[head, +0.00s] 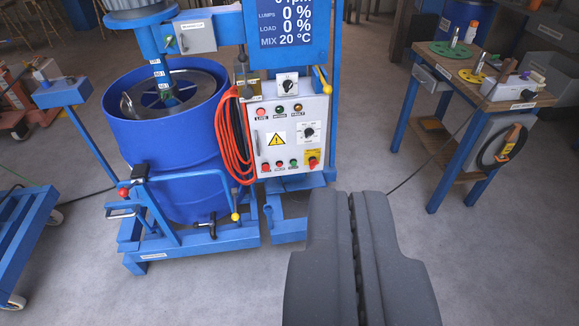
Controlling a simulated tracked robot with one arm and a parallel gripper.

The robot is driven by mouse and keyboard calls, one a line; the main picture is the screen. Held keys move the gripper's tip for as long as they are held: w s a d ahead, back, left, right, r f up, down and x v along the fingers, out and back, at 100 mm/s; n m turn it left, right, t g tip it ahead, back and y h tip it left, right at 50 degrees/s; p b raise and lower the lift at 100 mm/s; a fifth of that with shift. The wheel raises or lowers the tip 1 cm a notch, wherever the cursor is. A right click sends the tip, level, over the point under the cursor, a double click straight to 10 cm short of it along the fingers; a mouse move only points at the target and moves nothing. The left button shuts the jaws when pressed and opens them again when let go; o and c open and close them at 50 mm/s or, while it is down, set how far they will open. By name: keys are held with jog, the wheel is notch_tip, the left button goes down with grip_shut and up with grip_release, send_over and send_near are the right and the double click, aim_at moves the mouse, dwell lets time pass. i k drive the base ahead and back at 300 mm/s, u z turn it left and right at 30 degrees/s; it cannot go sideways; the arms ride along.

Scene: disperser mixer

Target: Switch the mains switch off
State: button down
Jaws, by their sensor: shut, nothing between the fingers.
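The grey control panel (290,135) is on the blue mixer frame, in the middle of the head view. A red control on a yellow plate (313,161) sits at its lower right corner. A rotary knob (308,131) is above it, and a small box with a black knob (288,86) is above the panel. The labels are too small to read, so I cannot tell for certain which one is the mains switch or how it is set. My gripper (352,196) is shut and empty, in the foreground below and right of the panel, apart from it.
A blue drum (165,150) stands left of the panel, with an orange cable coil (233,140) between. A display (286,22) above reads 0 %. A workbench (485,80) with tools stands at right. The floor between is mostly open, with a thin cable.

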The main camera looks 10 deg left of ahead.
aim_at(313, 164)
jog(key=k, duration=0.65)
jog(key=z, duration=0.35)
jog(key=i, duration=0.9)
jog(key=z, duration=0.4)
jog(key=i, duration=1.4)
jog(key=u, duration=0.2)
